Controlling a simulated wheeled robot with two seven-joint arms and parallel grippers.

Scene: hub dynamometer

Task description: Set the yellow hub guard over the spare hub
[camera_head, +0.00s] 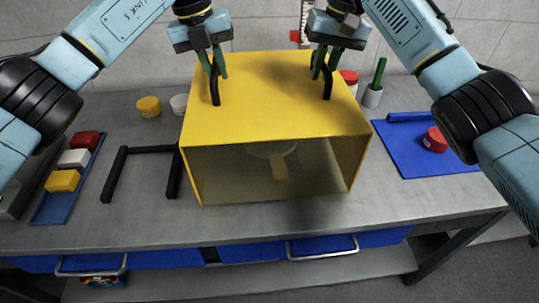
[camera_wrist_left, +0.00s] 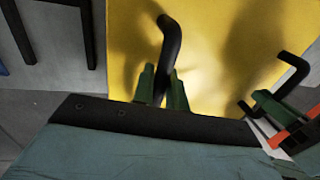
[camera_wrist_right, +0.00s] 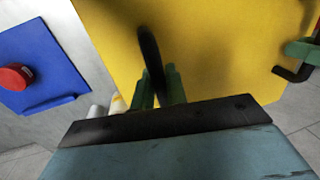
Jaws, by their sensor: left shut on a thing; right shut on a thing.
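The yellow hub guard (camera_head: 265,120) is a large box with an open or see-through front, over the middle of the bench. Two black handles stand on its top, a left one (camera_head: 214,88) and a right one (camera_head: 327,84). My left gripper (camera_head: 217,66) is shut on the left handle, also seen in the left wrist view (camera_wrist_left: 163,85). My right gripper (camera_head: 323,64) is shut on the right handle, also seen in the right wrist view (camera_wrist_right: 158,88). A dim rounded shape with a tan stem (camera_head: 279,165), possibly the spare hub, shows inside. I cannot tell whether the guard touches the bench.
A black U-shaped frame (camera_head: 113,173) lies on the grey bench (camera_head: 140,215) left of the guard. A blue tray (camera_head: 50,208) with coloured blocks is further left. A blue mat (camera_head: 405,155) with a red round thing (camera_head: 435,140) is at right. A green-handled tool stands in a cup (camera_head: 372,97).

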